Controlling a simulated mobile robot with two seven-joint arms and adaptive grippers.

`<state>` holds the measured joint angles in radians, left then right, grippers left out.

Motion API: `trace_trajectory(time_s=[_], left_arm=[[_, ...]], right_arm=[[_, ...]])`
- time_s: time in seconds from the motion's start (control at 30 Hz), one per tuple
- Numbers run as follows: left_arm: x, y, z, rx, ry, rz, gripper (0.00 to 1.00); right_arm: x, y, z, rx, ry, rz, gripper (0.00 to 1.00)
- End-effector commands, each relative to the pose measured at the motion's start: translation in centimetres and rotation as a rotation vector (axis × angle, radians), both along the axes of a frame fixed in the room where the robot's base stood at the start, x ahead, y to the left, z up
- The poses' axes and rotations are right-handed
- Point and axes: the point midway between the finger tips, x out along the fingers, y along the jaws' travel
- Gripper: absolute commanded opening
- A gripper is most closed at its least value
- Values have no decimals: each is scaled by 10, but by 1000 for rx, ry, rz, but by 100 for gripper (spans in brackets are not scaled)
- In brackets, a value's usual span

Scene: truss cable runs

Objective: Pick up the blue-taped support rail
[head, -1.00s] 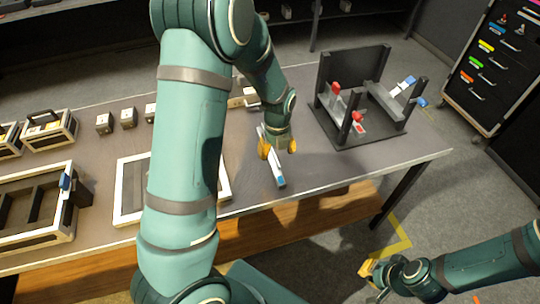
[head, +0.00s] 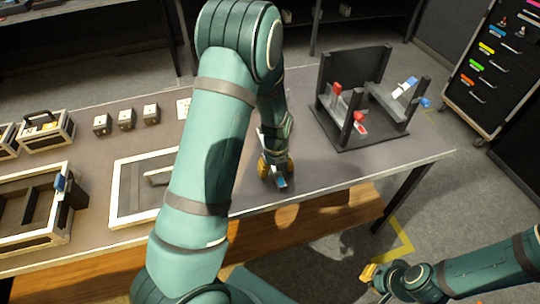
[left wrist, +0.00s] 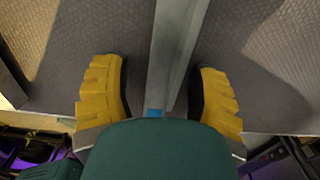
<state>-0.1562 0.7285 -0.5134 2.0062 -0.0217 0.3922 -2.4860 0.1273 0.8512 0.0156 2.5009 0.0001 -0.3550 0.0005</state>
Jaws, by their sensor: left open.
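The blue-taped support rail (head: 281,184) lies on the grey table near its front edge, a slim grey bar with a blue band at its near end. Most of it is hidden under my left gripper (head: 276,170) in the head view. In the left wrist view the rail (left wrist: 176,55) runs between the two yellow fingers of my left gripper (left wrist: 161,95), which is open. Gaps show on both sides of the rail, and part of the blue tape shows by the palm. My right gripper (head: 369,273) is off the table at lower right; its finger opening is unclear.
A black frame (head: 372,143) with red and blue taped parts stands right of my left gripper. A white-edged tray (head: 120,190) is to the left, with a black-and-white crate (head: 35,236) farther left. Small blocks (head: 126,119) stand behind. A drawer cabinet (head: 500,75) is at far right.

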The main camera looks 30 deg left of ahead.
Motion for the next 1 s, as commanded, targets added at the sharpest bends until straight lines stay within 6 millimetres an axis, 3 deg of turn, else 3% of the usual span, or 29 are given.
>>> trace_trajectory(time_s=[0.03, 0.17, 0.2, 0.67, 0.77, 1.0], left_arm=[[0, 0, 0, 0, 0, 0, 51], [0, 0, 0, 0, 0, 0, 6], [0, 0, 0, 0, 0, 0, 0], [0, 0, 2, 0, 0, 0, 0], [1, 0, 12, -1, -3, 1, 0], [1, 0, 59, -1, -6, -1, 0]], right_arm=[[0, 0, 0, 0, 0, 0, 0], [0, 0, 0, 0, 0, 0, 0], [0, 0, 0, 0, 0, 0, 0], [0, 0, 1, 0, 0, 0, 0], [-1, 0, 4, 0, 1, 0, 0], [-3, 0, 17, 1, 7, 2, 0]])
